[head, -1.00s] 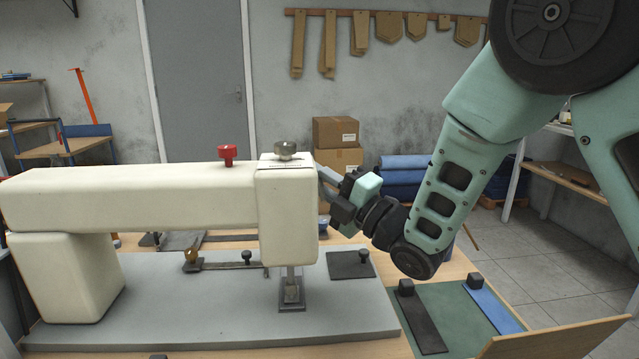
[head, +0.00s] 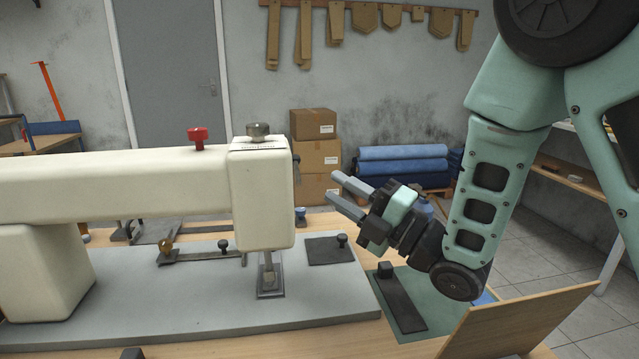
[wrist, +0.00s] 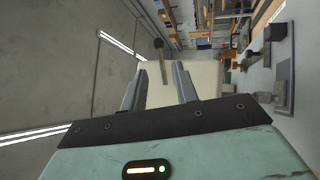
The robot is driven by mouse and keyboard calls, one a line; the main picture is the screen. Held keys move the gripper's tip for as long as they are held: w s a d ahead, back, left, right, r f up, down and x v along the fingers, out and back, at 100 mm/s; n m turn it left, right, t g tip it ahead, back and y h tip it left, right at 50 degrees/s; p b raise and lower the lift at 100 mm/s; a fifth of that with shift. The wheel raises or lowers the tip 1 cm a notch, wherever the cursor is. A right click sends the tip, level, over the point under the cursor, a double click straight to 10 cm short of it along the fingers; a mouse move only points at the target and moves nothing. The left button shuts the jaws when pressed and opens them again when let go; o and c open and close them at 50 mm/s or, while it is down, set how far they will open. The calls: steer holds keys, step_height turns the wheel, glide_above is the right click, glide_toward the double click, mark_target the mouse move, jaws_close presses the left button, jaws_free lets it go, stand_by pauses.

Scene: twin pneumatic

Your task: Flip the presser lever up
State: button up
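The cream sewing machine head (head: 262,195) stands left of my gripper in the head view. A small dark part at the head's upper right edge, seemingly the presser lever (head: 296,160), is mostly hidden there. In the wrist view a thin rod with a dark knob, likely the same lever (wrist: 158,44), shows beyond the fingers at the cream head (wrist: 207,78). Its exact tilt is hard to tell. My gripper (head: 332,186) is open and empty, its two grey fingers apart and pointing left at the head, with a clear gap between. The presser foot (head: 269,281) is below the head.
A red knob (head: 197,137) and a grey knob (head: 258,129) top the machine. The grey base plate (head: 190,305) carries flat metal parts with knobs. A green mat (head: 440,303) and an upright wooden board (head: 515,325) lie to the right. Air around my gripper is free.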

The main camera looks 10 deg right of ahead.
mark_target(299, 162)
steer(key=shift+v, duration=0.85)
steer(key=shift+r, duration=0.1)
steer(key=s+d+r+m+g+h+p, duration=0.1)
steer(key=d+r+m+g+p, duration=0.15)
steer(key=m+p, duration=1.05)
steer(key=s+d+r+m+g+h+p, duration=0.15)
steer(key=d+m+p, duration=0.35)
steer(key=m, duration=1.3)
steer(key=shift+m+y, duration=0.4)
steer(key=shift+y, duration=0.05)
steer(key=b+x, duration=0.1)
steer(key=x, duration=0.8)
steer(key=b+x, duration=0.2)
steer(key=x, duration=0.6)
steer(key=shift+a, duration=0.55)
